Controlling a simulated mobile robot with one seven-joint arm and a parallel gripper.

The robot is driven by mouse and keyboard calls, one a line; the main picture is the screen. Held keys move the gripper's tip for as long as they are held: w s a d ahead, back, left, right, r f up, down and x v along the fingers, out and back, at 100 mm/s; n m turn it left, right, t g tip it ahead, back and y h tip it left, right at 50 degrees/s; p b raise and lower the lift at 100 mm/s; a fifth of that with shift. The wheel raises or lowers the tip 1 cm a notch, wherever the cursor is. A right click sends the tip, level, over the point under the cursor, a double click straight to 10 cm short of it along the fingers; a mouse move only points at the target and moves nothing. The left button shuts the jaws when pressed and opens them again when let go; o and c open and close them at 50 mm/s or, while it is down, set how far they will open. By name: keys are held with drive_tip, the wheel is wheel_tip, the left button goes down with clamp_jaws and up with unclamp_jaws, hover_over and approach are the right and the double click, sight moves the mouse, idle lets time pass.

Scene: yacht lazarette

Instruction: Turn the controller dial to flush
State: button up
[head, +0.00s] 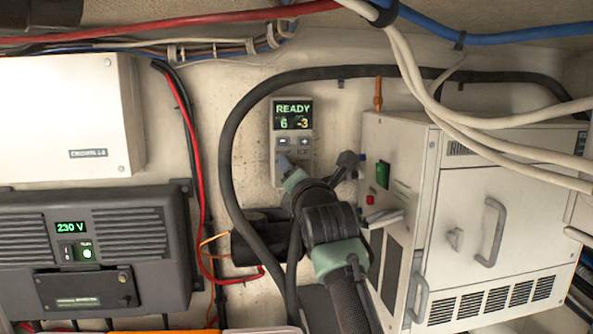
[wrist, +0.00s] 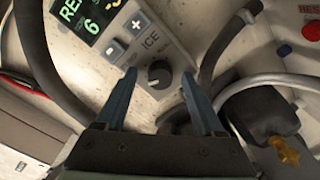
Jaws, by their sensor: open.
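The controller (head: 292,128) is a small grey panel on the back wall. Its display reads READY, 6 and -3, with minus and plus buttons below. In the wrist view the controller (wrist: 135,40) shows tilted, with the label ICE and a round dark dial (wrist: 159,73) with a pale pointer mark. My gripper (wrist: 156,88) is open, its two blue-grey fingers on either side of the dial. I cannot tell whether they touch it. In the head view my gripper (head: 290,170) covers the controller's lower part, and the dial is hidden. No flush label is readable.
A white cabinet (head: 488,215) with handles stands close on the right. A black hose (head: 232,150) loops around the controller. A dark 230 V unit (head: 95,250) and white box (head: 65,120) are at left. White cables (head: 415,75) hang at upper right.

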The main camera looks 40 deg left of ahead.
drive_tip(key=shift+c, duration=0.2)
clamp_jaws()
drive_tip(key=shift+m, duration=0.3)
drive_tip(key=shift+f+m+b, duration=0.1)
drive_tip(key=shift+m+b, duration=0.95)
drive_tip(key=shift+m, duration=12.25)
